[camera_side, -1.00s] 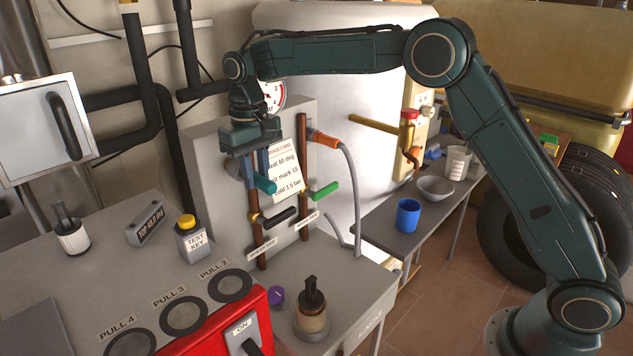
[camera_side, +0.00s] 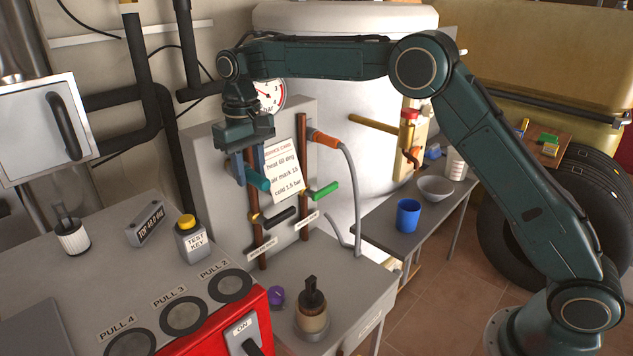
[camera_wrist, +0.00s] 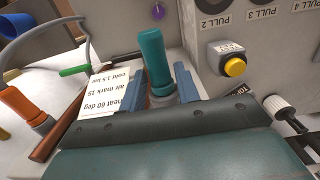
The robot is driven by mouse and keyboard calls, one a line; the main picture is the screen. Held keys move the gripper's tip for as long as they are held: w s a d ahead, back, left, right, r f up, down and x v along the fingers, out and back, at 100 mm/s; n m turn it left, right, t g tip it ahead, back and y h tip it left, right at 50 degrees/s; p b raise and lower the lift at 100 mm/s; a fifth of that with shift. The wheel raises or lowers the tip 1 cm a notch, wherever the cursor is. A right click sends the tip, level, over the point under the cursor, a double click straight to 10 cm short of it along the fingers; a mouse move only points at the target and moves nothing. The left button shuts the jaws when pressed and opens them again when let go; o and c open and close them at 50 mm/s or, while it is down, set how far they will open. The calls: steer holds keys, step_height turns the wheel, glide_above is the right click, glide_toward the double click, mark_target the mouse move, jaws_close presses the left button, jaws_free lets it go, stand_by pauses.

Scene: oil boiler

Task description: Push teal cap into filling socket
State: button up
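The teal cap (camera_side: 257,178) is a short teal cylinder held at the end of my gripper (camera_side: 247,166). In the wrist view, the teal cap (camera_wrist: 153,58) sticks out between the two blue-grey fingers of my gripper (camera_wrist: 160,85), which are shut on its base. The gripper hangs in front of the grey panel, left of the service card and above the black-handled valve. A brown pipe (camera_side: 303,168) with an orange hose coupling (camera_side: 322,138) stands to the right of the gripper, apart from the cap.
Black (camera_side: 279,217) and green (camera_side: 325,189) valve handles project below and right of the gripper. A blue cup (camera_side: 408,215) stands on the side table.

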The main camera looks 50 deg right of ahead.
steer(key=shift+o, duration=1.2)
steer(key=shift+r, duration=0.15)
steer(key=shift+w+r, duration=0.1)
steer(key=shift+r, duration=2.3)
steer(key=shift+r, duration=0.2)
step_height(320, 180, up, 6)
steer(key=shift+r, duration=0.2)
steer(key=shift+r, duration=0.1)
